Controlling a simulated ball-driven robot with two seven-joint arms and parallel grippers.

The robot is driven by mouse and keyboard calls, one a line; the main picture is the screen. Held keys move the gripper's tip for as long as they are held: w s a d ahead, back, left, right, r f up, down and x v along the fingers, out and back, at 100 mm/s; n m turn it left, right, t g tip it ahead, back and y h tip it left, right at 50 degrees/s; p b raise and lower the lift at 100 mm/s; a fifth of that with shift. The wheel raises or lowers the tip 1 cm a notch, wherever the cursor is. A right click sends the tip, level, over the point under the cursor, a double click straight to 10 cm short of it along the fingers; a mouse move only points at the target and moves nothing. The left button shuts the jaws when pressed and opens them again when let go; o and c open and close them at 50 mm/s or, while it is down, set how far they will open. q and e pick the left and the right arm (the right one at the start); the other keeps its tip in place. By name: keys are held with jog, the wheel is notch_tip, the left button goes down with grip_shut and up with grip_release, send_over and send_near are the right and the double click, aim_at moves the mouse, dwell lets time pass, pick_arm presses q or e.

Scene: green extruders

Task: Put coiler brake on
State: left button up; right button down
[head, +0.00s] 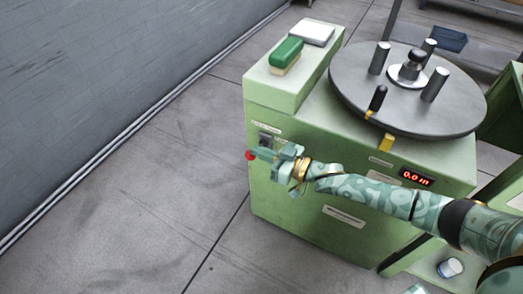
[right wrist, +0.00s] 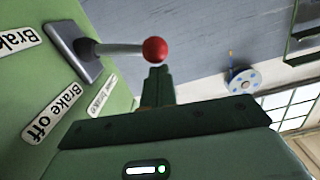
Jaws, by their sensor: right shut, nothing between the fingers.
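The coiler brake is a metal lever with a red ball knob (head: 250,155) on the front of the green coiler cabinet (head: 300,205). In the right wrist view the red knob (right wrist: 155,49) ends a grey rod from a dark switch plate (right wrist: 74,53). A "Brake off" label (right wrist: 53,112) and a partly cut-off "Brake" label (right wrist: 18,40) flank the plate. My right gripper (head: 264,153) is shut and empty, its tips close to the knob. In the wrist view its fingers (right wrist: 158,85) are just below the knob; contact is unclear.
A round grey turntable (head: 450,112) with metal posts and a black-handled crank tops the cabinet. A green-and-cream brush (head: 286,56) and a pale block (head: 312,32) lie on the raised ledge. A red display (head: 416,177) is on the front. Floor to the left is clear.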

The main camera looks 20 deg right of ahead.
pick_arm(q)
jog(key=shift+s, duration=0.1)
pick_arm(e)
jog(key=shift+s+a+f, duration=0.1)
jog(key=shift+f, duration=0.1)
pick_arm(q)
jog(key=shift+w+a+f+b, duration=0.35)
jog(key=shift+a+f+b, duration=0.2)
jog(key=shift+a+b, duration=0.3)
pick_arm(e)
notch_tip(320, 180, down, 6)
jog(key=a+n, duration=0.1)
jog(key=n, duration=0.5)
jog(key=shift+s+f+n, duration=0.2)
jog(key=shift+s+n, duration=0.1)
jog(key=shift+s, duration=0.15)
pick_arm(q)
jog(key=shift+s+d, duration=0.2)
pick_arm(e)
jog(key=shift+a, duration=0.1)
pick_arm(q)
jog(key=shift+d, duration=0.2)
jog(key=shift+d, duration=0.1)
